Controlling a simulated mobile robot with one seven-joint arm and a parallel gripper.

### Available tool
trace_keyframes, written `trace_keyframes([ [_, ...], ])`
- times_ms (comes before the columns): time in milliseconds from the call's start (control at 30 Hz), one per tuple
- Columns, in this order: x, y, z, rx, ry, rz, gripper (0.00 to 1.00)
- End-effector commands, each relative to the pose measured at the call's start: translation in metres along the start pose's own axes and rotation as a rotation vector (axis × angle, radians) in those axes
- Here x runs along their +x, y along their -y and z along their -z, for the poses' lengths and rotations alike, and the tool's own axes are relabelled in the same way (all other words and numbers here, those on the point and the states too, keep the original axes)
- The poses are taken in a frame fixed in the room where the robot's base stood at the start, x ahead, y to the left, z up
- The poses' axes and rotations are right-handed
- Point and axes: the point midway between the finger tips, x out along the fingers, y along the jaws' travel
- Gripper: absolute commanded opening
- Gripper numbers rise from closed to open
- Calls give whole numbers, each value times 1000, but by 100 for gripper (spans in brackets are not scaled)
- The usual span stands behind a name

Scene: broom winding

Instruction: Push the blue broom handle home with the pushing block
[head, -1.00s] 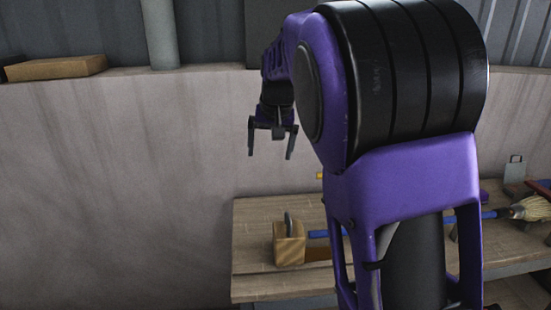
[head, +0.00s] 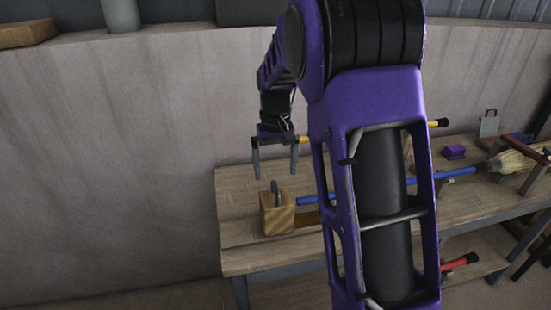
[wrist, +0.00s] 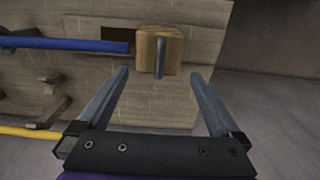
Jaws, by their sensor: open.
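The wooden pushing block (head: 277,216), with a grey handle on top, stands at the left end of the bench. The blue broom handle (head: 313,200) runs along the bench from near the block toward the straw broom head (head: 507,164); my arm hides its middle part. My gripper (head: 276,174) is open and empty above the block. In the wrist view, the block (wrist: 172,47) lies ahead, beyond and between the open fingertips (wrist: 157,73). The blue handle (wrist: 70,44) ends just left of the block there, with a small gap visible.
The bench (head: 240,190) has a dark slot beside the block (wrist: 117,35). A yellow handle (wrist: 30,132) lies left of my gripper in the wrist view. A purple block (head: 454,152), a grey tagged item (head: 489,124) and a red-ended handle (head: 460,262) are at the right.

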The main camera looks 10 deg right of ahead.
Motion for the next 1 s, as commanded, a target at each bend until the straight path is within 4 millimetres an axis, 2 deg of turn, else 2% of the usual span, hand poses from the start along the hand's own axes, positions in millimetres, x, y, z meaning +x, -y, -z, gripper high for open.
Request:
trace_keyframes([
  [33, 14, 0, 0, 0, 0, 0, 100],
  [100, 22, 0, 0, 0, 0, 0, 100],
  [500, 60, 0, 0, 1, -1, 0, 100],
  [700, 68, 0, 0, 1, -1, 0, 100],
  [1000, 68, 0, 0, 1, -1, 0, 100],
])
